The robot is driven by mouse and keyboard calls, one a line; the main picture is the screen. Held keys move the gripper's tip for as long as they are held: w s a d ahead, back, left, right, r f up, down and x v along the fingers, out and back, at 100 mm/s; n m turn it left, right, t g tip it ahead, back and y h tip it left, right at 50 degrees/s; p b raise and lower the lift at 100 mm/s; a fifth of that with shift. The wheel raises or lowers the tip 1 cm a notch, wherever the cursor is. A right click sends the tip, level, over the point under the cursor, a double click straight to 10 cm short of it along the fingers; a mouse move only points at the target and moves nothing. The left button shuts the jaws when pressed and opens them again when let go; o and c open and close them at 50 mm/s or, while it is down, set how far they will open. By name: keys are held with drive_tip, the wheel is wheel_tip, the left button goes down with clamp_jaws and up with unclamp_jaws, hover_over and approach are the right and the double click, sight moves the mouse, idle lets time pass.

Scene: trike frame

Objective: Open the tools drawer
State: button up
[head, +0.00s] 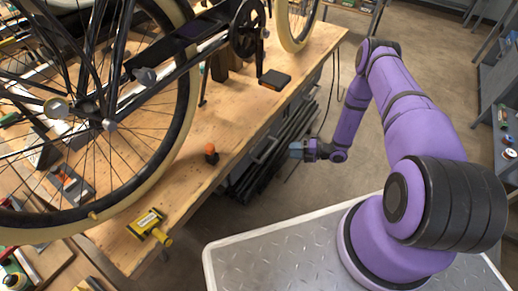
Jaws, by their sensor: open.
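My purple arm reaches out from the right, and my gripper (297,150) is at its far end, beside the near side of the wooden workbench (228,130). The gripper is small in the view and open, with nothing visible between its jaws. Under the bench edge, left of the gripper, a grey drawer front with a bar handle (266,151) seems to show. I cannot tell for certain that it is the tools drawer. The gripper looks close to this front but apart from it. The drawer looks shut, and no inside of it shows.
A trike frame with a large wheel (185,100) stands on the bench. An orange-capped item (210,153), a yellow tool (149,224) and a dark box (273,79) lie on the bench. Dark bars (270,168) are below it. Open floor (330,185) lies right of the bench.

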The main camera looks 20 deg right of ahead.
sight(269, 149)
drive_tip(key=x, duration=1.1)
drive_tip(key=shift+c, duration=0.5)
clamp_jaws()
